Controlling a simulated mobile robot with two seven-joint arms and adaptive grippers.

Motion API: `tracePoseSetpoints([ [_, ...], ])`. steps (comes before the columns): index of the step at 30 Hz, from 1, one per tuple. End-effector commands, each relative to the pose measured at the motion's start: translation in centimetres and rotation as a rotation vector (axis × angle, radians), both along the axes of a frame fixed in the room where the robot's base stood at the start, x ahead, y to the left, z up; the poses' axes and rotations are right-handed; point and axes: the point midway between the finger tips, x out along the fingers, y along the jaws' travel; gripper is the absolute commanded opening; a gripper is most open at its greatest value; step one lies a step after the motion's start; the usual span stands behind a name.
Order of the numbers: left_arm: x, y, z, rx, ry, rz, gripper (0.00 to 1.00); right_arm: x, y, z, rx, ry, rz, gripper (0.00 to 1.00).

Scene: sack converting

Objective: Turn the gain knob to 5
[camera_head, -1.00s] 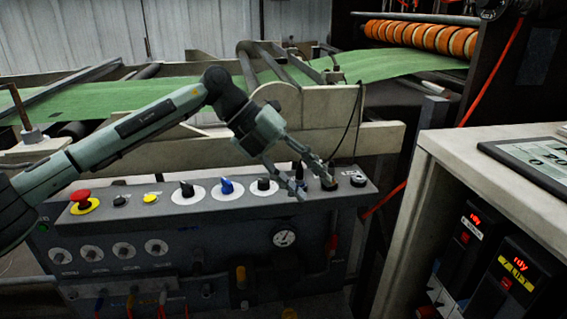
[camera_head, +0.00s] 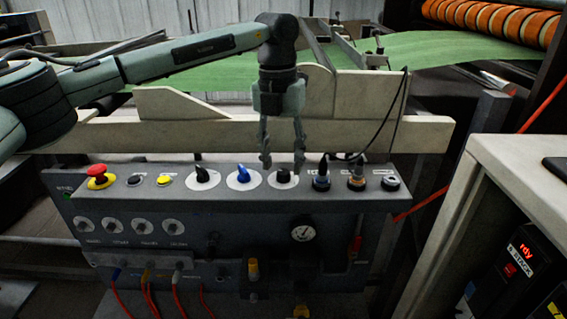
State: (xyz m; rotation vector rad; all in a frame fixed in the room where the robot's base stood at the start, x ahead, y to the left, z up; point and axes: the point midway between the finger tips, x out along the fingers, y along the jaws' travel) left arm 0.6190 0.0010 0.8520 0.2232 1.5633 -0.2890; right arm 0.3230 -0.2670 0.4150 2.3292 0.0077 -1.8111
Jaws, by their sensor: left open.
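A control box (camera_head: 130,197) carries a row of knobs on its sloped top. A black knob on a white dial (camera_head: 284,178) sits right of a blue knob (camera_head: 243,177), and another black knob (camera_head: 203,178) sits left of the blue one. The labels are too small to read, so I cannot tell which is the gain knob or its setting. My left gripper (camera_head: 283,166) is open and points down, its fingertips apart just above or behind the right black knob; contact cannot be made out. My right gripper is out of view.
A red emergency button (camera_head: 98,173) and a yellow button (camera_head: 164,181) sit left of the knobs. Cabled plugs (camera_head: 321,180) stand close on the right. A beige frame rail (camera_head: 190,135) runs behind the box. A pale cabinet (camera_head: 510,190) stands at right.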

Motion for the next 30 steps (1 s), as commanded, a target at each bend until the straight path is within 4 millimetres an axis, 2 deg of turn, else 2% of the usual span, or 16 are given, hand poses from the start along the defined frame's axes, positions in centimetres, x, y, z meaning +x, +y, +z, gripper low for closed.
tracePoseSetpoints([
  [6, 0.0, -0.1, -1.6, 0.0, -0.001, -0.001, 0.44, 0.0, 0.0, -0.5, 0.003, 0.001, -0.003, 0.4],
  [14, 0.0, -0.1, -1.7, -0.001, -0.001, -0.001, 0.43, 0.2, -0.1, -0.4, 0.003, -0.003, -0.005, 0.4],
  [24, 0.0, -0.1, -1.7, -0.001, -0.001, -0.001, 0.01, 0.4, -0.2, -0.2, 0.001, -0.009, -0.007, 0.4],
  [30, 0.0, -0.1, -1.7, -0.001, -0.001, -0.006, 0.0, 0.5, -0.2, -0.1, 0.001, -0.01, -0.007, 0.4],
])
